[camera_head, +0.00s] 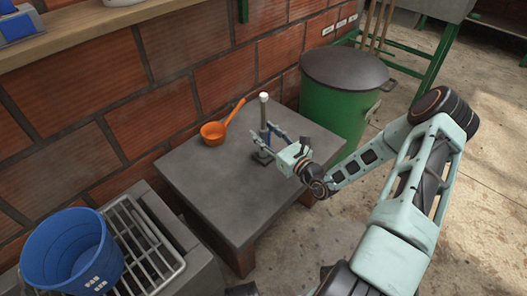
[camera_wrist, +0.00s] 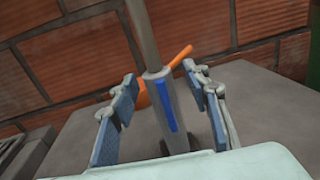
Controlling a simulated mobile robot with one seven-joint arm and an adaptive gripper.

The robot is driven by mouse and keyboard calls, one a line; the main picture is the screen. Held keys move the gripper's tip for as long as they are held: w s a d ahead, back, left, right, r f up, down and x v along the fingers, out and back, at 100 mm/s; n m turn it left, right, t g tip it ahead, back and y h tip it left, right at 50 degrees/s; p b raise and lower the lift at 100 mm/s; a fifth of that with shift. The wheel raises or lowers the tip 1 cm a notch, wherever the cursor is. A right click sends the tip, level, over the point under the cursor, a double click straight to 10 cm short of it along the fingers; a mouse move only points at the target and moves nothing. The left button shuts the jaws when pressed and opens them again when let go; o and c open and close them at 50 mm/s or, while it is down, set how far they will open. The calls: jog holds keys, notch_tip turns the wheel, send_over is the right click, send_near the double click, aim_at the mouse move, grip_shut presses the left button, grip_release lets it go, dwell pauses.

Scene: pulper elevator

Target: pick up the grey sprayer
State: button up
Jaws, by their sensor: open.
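The grey sprayer (camera_head: 264,112) stands upright on the grey slab table (camera_head: 205,185), a slim grey cylinder with a pale top. In the wrist view its body (camera_wrist: 155,95) shows a blue strip down the front, and a thinner grey shaft rises out of the picture. My gripper (camera_head: 262,133) reaches in from the right and is open. In the wrist view the sprayer stands between the two blue-padded fingers (camera_wrist: 160,78), with a gap visible on each side. The sprayer's foot is partly hidden by my gripper.
An orange ladle (camera_head: 213,133) lies behind the sprayer, near the brick wall (camera_head: 150,100). A green bin (camera_head: 335,110) with a dark lid stands close to the right. A blue bucket (camera_head: 65,250) sits on a metal rack at lower left. The table's front left is clear.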

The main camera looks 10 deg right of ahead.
jog(key=shift+w+a, duration=0.1)
jog(key=shift+w, duration=0.15)
grip_shut()
dwell(0.3)
